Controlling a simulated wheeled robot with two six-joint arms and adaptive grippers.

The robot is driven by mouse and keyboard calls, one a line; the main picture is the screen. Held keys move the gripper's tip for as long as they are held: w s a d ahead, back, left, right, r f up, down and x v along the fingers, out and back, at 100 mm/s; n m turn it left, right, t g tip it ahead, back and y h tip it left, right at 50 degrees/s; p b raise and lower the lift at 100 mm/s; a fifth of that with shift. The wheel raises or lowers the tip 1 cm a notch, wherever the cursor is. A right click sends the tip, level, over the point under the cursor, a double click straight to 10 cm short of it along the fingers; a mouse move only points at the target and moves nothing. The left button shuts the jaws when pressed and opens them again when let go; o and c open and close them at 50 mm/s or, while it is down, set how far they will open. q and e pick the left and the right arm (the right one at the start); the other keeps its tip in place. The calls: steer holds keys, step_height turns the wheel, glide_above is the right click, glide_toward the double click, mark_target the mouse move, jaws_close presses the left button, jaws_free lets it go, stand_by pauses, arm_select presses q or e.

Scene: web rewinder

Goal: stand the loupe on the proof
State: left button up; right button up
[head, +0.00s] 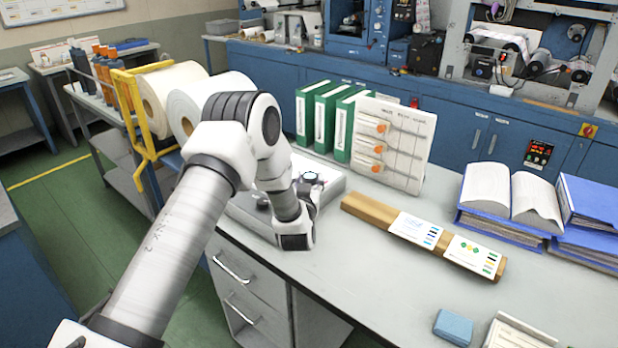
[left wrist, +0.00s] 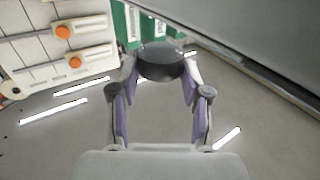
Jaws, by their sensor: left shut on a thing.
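The loupe (left wrist: 160,62) is a short, dark, round piece with a clear top. My left gripper (left wrist: 158,82) is shut on it, with one finger on each side. In the head view the loupe (head: 310,176) shows as a small round glass at the tip of my left gripper (head: 308,188), over the grey box on the bench; the gap below it cannot be told. Two printed sheets, one with blue print (head: 416,230) and one with green and yellow marks (head: 473,256), lie across a brown wooden strip, right of the gripper. My right gripper is not in view.
The grey box (head: 335,182) stands near the bench's left end. Green binders (head: 325,118) and a white board with orange knobs (head: 392,143) stand behind. Blue binders with an open book (head: 512,205) lie right. A blue block (head: 453,327) lies near the front.

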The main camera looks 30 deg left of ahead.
arm_select(q)
steer(key=o, duration=1.1)
steer(key=shift+o, duration=0.2)
steer(key=shift+r, duration=0.2)
steer(key=b+v, duration=0.2)
steer(key=v, duration=1)
steer(key=shift+f, duration=0.15)
